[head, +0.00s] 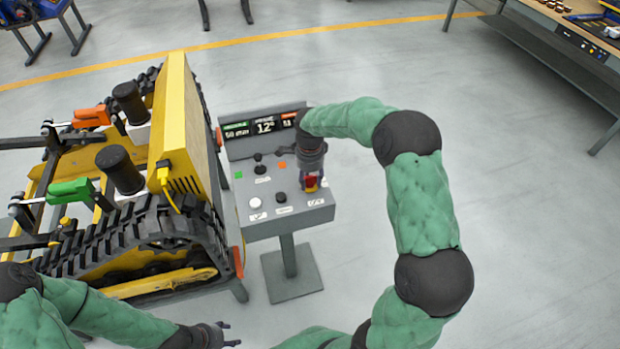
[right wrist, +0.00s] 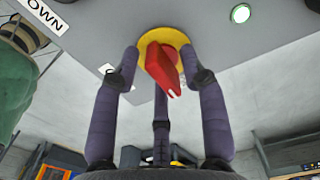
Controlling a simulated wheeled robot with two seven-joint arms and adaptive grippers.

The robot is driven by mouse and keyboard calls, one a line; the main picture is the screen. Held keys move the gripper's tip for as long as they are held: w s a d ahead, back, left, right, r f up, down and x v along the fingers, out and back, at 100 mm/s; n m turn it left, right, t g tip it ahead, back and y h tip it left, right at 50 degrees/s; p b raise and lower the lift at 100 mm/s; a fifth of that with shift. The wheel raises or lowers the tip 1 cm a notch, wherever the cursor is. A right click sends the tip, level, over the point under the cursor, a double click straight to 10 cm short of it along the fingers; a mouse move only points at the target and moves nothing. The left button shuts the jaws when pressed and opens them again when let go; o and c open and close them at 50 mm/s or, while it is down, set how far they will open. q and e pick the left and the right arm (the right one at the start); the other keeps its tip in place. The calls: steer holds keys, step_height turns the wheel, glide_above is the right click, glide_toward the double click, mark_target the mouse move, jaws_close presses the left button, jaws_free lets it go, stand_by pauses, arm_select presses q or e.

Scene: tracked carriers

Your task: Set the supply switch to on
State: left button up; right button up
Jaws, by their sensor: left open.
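The supply switch appears to be the red handle on a yellow disc at the right of the grey control console (head: 243,222). The red handle (head: 311,183) shows just below my right gripper (head: 312,175). In the right wrist view the red handle (right wrist: 168,70) sits on its yellow disc (right wrist: 150,42), tilted in the picture. My right gripper's fingers (right wrist: 165,85) stand apart around the handle, with visible gaps on both sides, so it is open. My left gripper (head: 228,336) is open and empty at the bottom of the head view, away from the console.
The console has a display (head: 264,127), black knobs and a white button (head: 255,203). Floor right of the console is clear; a workbench (head: 560,45) stands far right.

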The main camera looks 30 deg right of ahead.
mark_target(310, 177)
steer(key=shift+r, duration=0.1)
step_height(310, 177, up, 12)
stand_by(0.6)
stand_by(0.5)
